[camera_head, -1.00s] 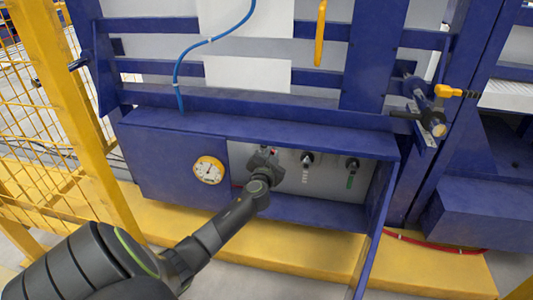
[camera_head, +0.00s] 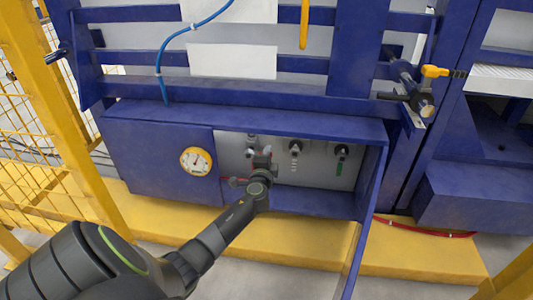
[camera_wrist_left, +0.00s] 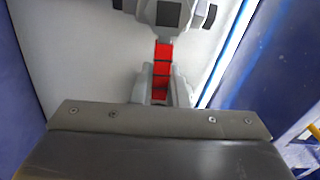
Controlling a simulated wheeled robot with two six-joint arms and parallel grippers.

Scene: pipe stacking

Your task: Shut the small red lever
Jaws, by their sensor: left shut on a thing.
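The small red lever (camera_wrist_left: 163,58) shows in the wrist view, running down from a grey valve body (camera_wrist_left: 165,14). My left gripper (camera_wrist_left: 162,90) is shut on the lever's lower part, with a grey finger on each side. In the head view my left gripper (camera_head: 262,160) is inside the open recess of the blue cabinet, below a dark valve fitting (camera_head: 252,140). The lever is mostly hidden there by the gripper, with only a speck of red near the fingertips. My right gripper is not in view.
A yellow-rimmed gauge (camera_head: 197,161) is left of the recess. Two more valves, one with a white handle (camera_head: 294,160) and one with a green handle (camera_head: 340,165), hang to the right. The open blue door (camera_head: 370,200) bounds the right side. A yellow step (camera_head: 300,235) runs below.

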